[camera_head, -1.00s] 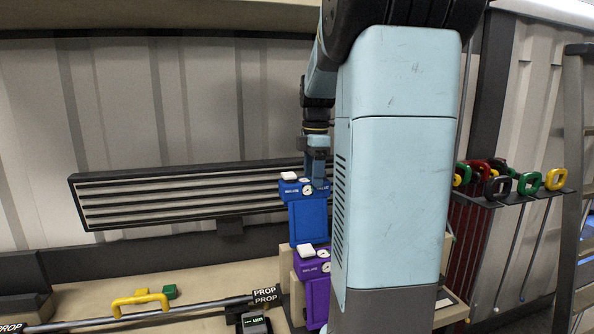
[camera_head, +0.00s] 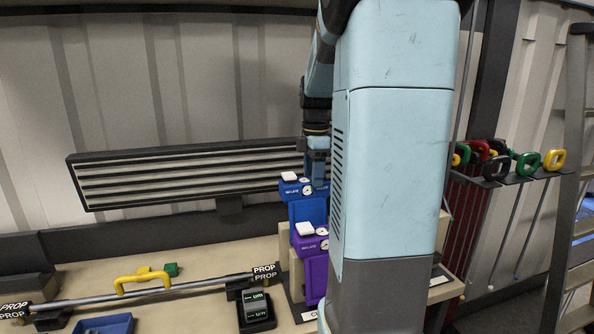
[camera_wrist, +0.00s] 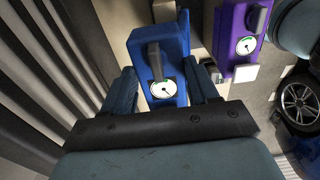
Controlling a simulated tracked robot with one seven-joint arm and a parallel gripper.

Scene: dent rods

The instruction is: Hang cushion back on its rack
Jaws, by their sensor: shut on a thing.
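The blue cushion (camera_head: 301,189) is a block with a white gauge, a white cap and a flat blue body below. My gripper (camera_head: 317,168) is shut on its upper part from above, mostly hidden behind my arm. In the wrist view, my fingers (camera_wrist: 162,92) sit on either side of the blue cushion (camera_wrist: 143,46) around its gauge. A purple cushion (camera_head: 308,241) of the same kind sits just below and in front of it, on the beige rack (camera_head: 284,262). It also shows in the wrist view (camera_wrist: 228,45). Whether the blue cushion touches the rack is hidden.
A slatted black panel (camera_head: 180,176) on the wall stands close behind the blue cushion. A prop bar (camera_head: 200,284), a yellow handle (camera_head: 142,282) and a dark device (camera_head: 256,309) lie on the bench. Rods with coloured handles (camera_head: 527,164) hang at the right near a ladder (camera_head: 572,190).

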